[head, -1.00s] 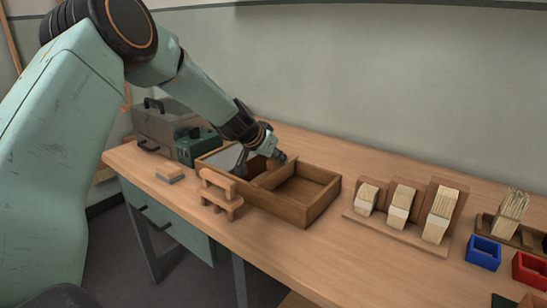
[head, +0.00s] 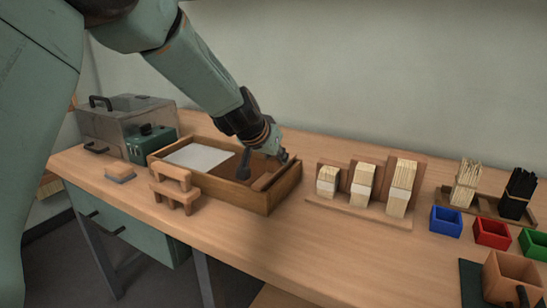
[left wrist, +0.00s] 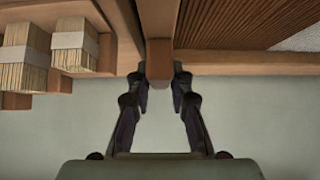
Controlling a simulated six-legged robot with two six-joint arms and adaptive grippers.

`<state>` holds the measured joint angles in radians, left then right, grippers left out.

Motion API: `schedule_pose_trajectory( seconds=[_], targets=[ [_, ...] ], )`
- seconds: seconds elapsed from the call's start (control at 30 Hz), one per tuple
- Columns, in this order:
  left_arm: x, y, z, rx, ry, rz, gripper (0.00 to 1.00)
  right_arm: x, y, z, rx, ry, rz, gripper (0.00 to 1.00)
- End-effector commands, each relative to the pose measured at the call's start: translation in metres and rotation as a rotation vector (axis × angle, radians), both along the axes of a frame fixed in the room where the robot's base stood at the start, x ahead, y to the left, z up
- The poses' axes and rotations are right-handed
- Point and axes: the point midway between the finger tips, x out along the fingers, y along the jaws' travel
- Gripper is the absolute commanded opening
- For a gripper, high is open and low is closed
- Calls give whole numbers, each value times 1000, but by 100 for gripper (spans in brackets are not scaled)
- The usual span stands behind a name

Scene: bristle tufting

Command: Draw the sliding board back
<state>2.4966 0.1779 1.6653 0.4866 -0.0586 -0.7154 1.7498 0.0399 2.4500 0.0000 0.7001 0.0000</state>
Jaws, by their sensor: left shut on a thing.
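The wooden tray (head: 235,197) sits on the bench, with a pale sheet (head: 200,157) in its left part. The sliding board (head: 269,181) stands across the tray, close to its right end. My left gripper (head: 266,160) is over the back of the tray, shut on the board. In the left wrist view, the fingers (left wrist: 160,88) close on both sides of the board's end (left wrist: 160,64). A ridged brown surface (left wrist: 235,22) lies on one side of the board. My right gripper is not in view.
A rack (head: 355,211) with paper-banded bristle bundles stands right of the tray. Blue (head: 446,222), red (head: 491,233) and green (head: 535,243) bins are further right. A small wooden stand (head: 173,190) is before the tray.

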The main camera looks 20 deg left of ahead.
Motion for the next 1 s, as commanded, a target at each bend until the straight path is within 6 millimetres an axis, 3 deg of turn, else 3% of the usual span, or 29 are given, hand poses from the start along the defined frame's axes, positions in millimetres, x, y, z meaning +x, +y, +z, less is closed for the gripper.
schedule_pose_trajectory(
  seconds=[0.3, 0.67, 1.0],
  targets=[
    [0, -2, 1, 0, 2, -4, 43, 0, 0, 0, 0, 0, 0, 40],
    [-1, -1, 1, 1, 3, -5, 43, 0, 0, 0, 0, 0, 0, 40],
    [-16, 1, 16, -1, 2, -4, 43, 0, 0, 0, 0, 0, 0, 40]
  ],
)
